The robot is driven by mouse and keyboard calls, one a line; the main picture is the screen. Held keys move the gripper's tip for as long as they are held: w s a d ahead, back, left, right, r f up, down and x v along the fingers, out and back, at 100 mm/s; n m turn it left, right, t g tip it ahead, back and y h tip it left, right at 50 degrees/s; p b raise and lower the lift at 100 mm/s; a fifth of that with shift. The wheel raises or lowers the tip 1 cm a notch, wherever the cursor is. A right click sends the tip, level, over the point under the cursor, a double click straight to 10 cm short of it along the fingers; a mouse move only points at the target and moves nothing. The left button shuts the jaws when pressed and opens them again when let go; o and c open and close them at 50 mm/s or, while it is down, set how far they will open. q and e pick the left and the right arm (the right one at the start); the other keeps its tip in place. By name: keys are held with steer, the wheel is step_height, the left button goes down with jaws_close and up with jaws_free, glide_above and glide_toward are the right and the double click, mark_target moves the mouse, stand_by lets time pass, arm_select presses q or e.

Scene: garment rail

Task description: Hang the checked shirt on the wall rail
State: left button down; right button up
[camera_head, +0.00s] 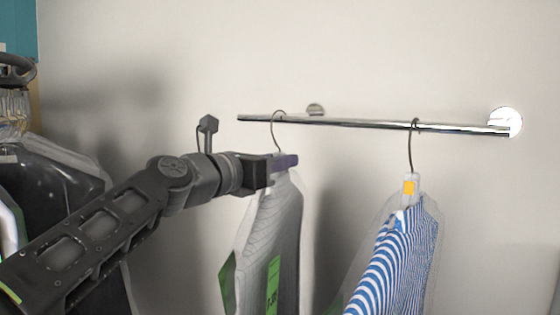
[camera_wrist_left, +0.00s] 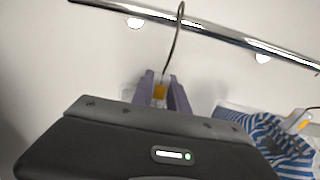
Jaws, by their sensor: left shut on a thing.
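The checked shirt (camera_head: 272,220), pale grey with fine lines, hangs in a clear cover below my left gripper (camera_head: 284,162). The gripper's purple fingers (camera_wrist_left: 163,92) are shut on the hanger just under its hook. The wire hook (camera_head: 279,118) reaches up to the chrome wall rail (camera_head: 345,123) near its left end. In the left wrist view the hook's top (camera_wrist_left: 181,8) shows above the rail (camera_wrist_left: 220,36) and appears to loop over it. Whether its weight rests on the rail I cannot tell. My right gripper is out of view.
A blue-and-white striped shirt (camera_head: 395,265) hangs on the rail to the right, with a gap of bare rail between. Wall mounts (camera_head: 505,121) hold the rail. Dark covered garments (camera_head: 55,170) hang at the far left, beside my arm.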

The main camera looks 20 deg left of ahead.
arm_select(q)
steer(key=shift+f, duration=0.1)
stand_by(0.3)
steer(key=c, duration=1.2)
jaws_free()
